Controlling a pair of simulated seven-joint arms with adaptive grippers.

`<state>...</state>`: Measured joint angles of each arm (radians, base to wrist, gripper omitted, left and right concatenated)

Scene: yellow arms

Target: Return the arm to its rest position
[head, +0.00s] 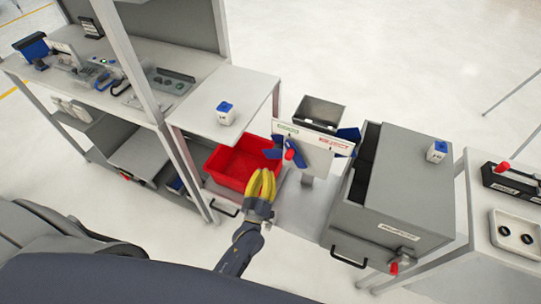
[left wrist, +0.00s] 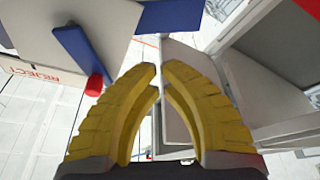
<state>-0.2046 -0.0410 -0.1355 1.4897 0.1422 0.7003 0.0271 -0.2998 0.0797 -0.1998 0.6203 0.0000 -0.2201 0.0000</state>
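My left gripper (head: 262,174) has yellow ribbed fingers. In the head view it is in front of the red bin, over its lower right part, with the forearm reaching up from the bottom. In the left wrist view the gripper (left wrist: 158,70) has its fingertips almost together, with nothing seen between them. My right gripper does not show in either view.
A white sign panel (head: 312,147) with a blue, red-tipped lever (head: 291,153) stands right of the red bin (head: 231,163). The panel (left wrist: 40,40) looms close in the left wrist view. A grey cabinet (head: 405,185) stands at right, a white shelf (head: 215,95) at left.

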